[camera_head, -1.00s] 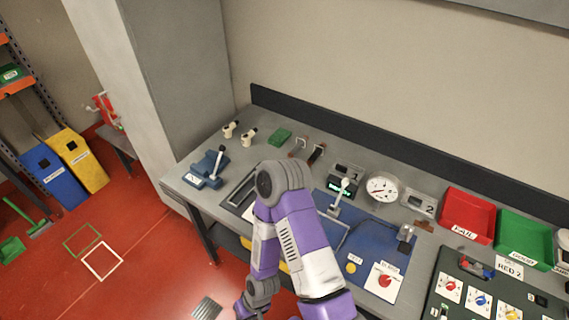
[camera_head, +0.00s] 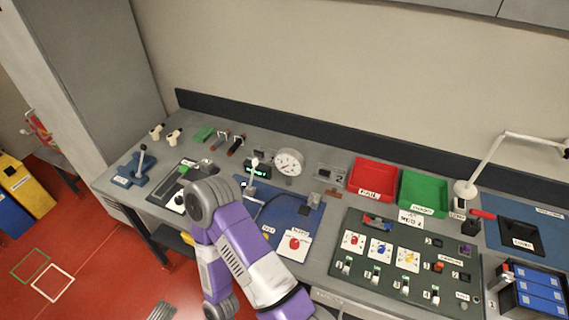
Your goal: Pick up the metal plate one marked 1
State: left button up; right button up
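A small grey metal plate marked 2 (camera_head: 329,178) stands on the bench, right of the round white dial. A smaller grey piece (camera_head: 257,154) is behind the green-lit display; I cannot read a mark on it. I cannot make out a metal plate marked 1 for certain. One purple and white arm of mine rises from the bottom, its grey joint in front of the bench's left part, hiding some of the bench. Neither gripper can be made out.
A red bin (camera_head: 372,180) and a green bin (camera_head: 423,194) stand at the back. A dark green switch panel (camera_head: 395,260) is in front of them. A white lamp (camera_head: 466,188) and a blue battery box (camera_head: 538,296) are at right. A lever fixture (camera_head: 138,170) stands at left.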

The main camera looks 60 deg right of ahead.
aim_at(264, 155)
jog(key=z, duration=1.05)
